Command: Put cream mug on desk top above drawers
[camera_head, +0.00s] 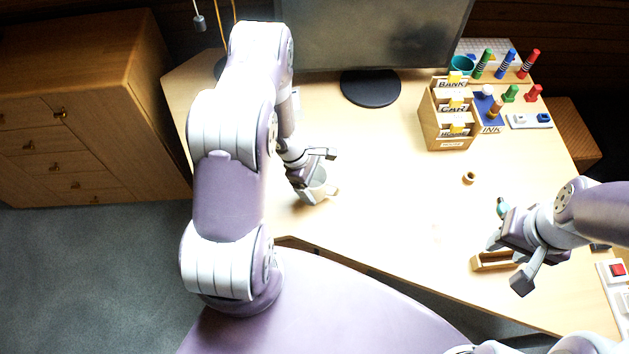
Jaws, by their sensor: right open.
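The cream mug (316,188) stands on the left part of the light wood desk top (385,185), with its handle to the right. My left gripper (312,166) is right at the mug and overlaps its upper left side. I cannot tell whether its fingers grip the mug or only stand beside it. My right gripper (508,258) is open over the right front of the desk, above a small wooden tray (490,262). No desk drawers show clearly under the top.
A monitor base (371,88) stands at the back. A wooden sorter (446,118) with labelled cards and coloured pegs fill the back right. A small brown ring (469,177) lies mid-right. A wooden cabinet (75,110) with drawers stands left of the desk. The middle desk top is clear.

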